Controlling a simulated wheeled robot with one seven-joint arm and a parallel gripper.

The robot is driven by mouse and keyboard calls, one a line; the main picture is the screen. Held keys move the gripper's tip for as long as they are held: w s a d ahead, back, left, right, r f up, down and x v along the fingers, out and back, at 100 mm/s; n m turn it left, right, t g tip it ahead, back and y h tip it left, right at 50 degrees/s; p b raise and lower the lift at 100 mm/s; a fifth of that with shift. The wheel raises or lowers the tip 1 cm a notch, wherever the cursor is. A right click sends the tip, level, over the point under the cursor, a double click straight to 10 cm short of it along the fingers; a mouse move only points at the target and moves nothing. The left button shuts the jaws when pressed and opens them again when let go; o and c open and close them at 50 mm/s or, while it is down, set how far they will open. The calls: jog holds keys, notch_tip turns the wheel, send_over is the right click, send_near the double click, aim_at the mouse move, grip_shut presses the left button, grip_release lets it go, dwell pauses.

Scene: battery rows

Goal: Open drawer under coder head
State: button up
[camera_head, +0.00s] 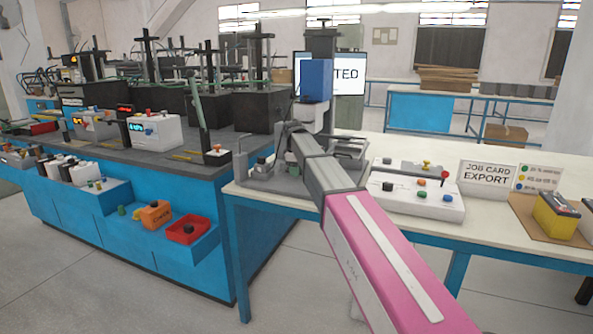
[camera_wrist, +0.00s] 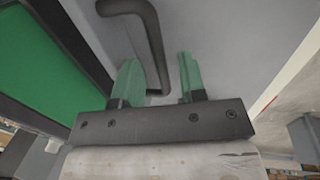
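The coder head, a blue block (camera_head: 316,80), is on a dark column at the near left end of the right-hand table. The drawer under it is hidden behind my arm in the head view. In the wrist view a dark bent bar handle (camera_wrist: 153,40) stands against a plain grey face (camera_wrist: 220,30), which looks like the drawer front. My gripper (camera_wrist: 158,72) is open, its two green fingers apart. One leg of the handle lies between the fingers in the picture; I cannot tell whether either finger touches it. The gripper is not clearly visible in the head view.
A white control box (camera_head: 415,192) with coloured buttons stands right of my arm, beside a "JOB CARD EXPORT" sign (camera_head: 487,177). A blue bench (camera_head: 180,215) with testers and batteries is at left. In the wrist view a dark-framed green panel (camera_wrist: 45,65) is close at left.

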grip_shut()
jog(key=s+a, duration=0.1)
jog(key=s, duration=0.4)
jog(key=s+a, duration=0.2)
jog(key=s, duration=0.2)
jog(key=s+a, duration=0.2)
jog(key=s, duration=0.3)
jog(key=shift+s+a, duration=0.15)
jog(key=shift+s, duration=0.2)
grip_release()
jog(key=shift+r, duration=0.1)
notch_tip(320, 180, up, 10)
jog(key=s, duration=0.1)
jog(key=shift+s+a+r, duration=0.2)
jog(key=shift+s+a, duration=0.15)
jog(key=shift+s, duration=0.05)
jog(key=shift+s, duration=0.1)
